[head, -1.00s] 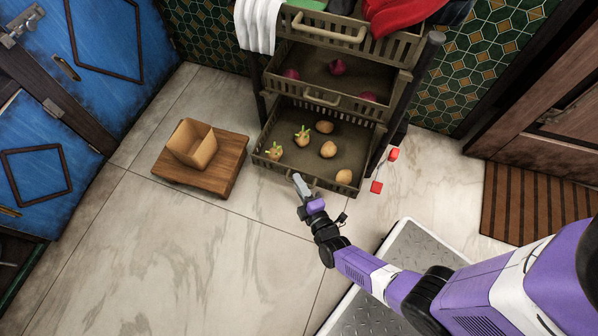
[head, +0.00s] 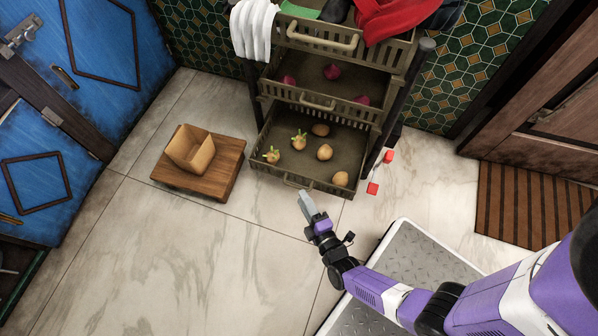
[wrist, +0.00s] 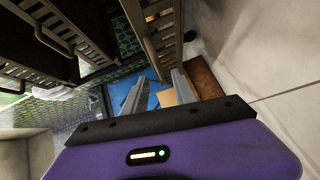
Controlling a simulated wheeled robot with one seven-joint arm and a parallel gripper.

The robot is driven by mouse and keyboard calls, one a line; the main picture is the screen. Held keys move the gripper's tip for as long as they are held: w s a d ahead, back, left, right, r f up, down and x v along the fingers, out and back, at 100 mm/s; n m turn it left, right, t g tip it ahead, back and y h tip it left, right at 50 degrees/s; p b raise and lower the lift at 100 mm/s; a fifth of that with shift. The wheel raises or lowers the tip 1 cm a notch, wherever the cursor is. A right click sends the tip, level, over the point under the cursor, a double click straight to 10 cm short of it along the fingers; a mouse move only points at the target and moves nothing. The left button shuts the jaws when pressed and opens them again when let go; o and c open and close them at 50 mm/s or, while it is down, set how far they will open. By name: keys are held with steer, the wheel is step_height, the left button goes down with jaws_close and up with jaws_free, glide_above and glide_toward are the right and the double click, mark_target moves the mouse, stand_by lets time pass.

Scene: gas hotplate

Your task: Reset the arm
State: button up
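My purple arm reaches in from the lower right of the head view. My gripper (head: 308,206) is above the floor just in front of the lowest drawer (head: 268,180) of a rack, apart from it. In the wrist view my gripper (wrist: 157,92) shows two grey fingers with a gap between them and nothing held. From the head view the fingers overlap, so their gap is hidden there.
Several potatoes and sprouting vegetables lie in the lowest drawer, with purple-red ones above. A wooden stand (head: 227,182) holding a cardboard box (head: 190,149) is left of the rack. Red blocks (head: 373,188) lie right of it. The floor at the front left is clear.

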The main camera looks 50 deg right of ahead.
steer(key=shift+v, duration=0.85)
